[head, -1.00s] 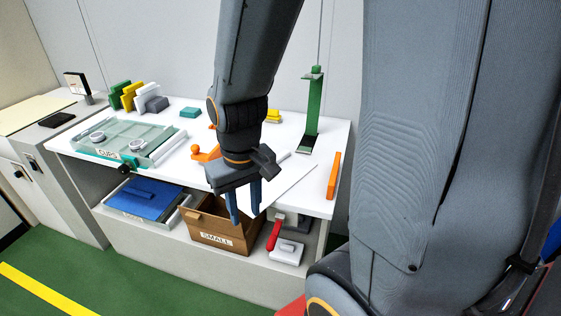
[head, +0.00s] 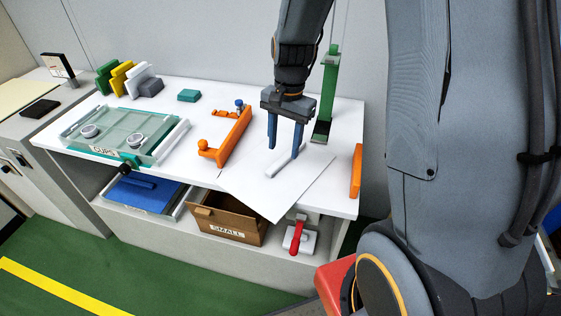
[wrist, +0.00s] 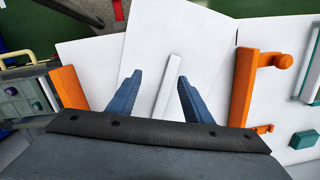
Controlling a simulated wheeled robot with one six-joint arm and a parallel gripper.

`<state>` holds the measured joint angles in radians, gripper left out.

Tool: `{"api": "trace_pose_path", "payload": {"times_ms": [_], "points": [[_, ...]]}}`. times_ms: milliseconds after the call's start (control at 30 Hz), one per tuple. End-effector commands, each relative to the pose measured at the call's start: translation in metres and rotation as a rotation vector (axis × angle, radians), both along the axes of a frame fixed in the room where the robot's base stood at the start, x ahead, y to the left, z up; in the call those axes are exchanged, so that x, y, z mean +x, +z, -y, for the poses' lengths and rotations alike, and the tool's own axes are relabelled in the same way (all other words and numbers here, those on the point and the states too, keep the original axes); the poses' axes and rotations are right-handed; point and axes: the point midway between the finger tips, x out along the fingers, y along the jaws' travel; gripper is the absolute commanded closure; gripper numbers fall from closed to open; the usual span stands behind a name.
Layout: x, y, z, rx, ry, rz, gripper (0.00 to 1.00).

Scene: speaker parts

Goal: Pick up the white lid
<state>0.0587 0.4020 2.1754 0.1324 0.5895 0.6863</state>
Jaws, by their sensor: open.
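The white lid (head: 256,197) is a flat square plate lying on the white table, its front corner jutting past the front edge. A raised white bar handle (head: 283,165) runs across it. My gripper (head: 284,151) points down over the lid, open and empty. In the wrist view, my gripper (wrist: 157,79) has its two blue fingers on either side of the handle (wrist: 169,88), with a gap on each side. The lid (wrist: 205,45) fills the middle there. I cannot tell exactly how high the fingertips are above the plate.
An orange rail (head: 232,139) stands left of the lid and an orange block (head: 356,171) to its right. A green stand (head: 328,95) is behind. A clear-covered CUPS tray (head: 108,148) is at left. A SMALL box (head: 238,222) and a red-handled item (head: 297,236) sit on the shelf below.

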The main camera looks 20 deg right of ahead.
Motion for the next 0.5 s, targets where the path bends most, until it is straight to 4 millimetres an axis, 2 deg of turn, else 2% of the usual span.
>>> {"api": "trace_pose_path", "payload": {"times_ms": [100, 200, 367, 500], "points": [[0.02, -0.004, 0.003, 0.015, -0.166, -0.032, 0.54], [0.031, -0.009, 0.004, 0.022, -0.259, -0.049, 0.54], [0.037, -0.015, 0.004, 0.027, -0.32, -0.061, 0.54], [0.036, -0.028, 0.003, 0.026, -0.323, -0.064, 0.54]]}}
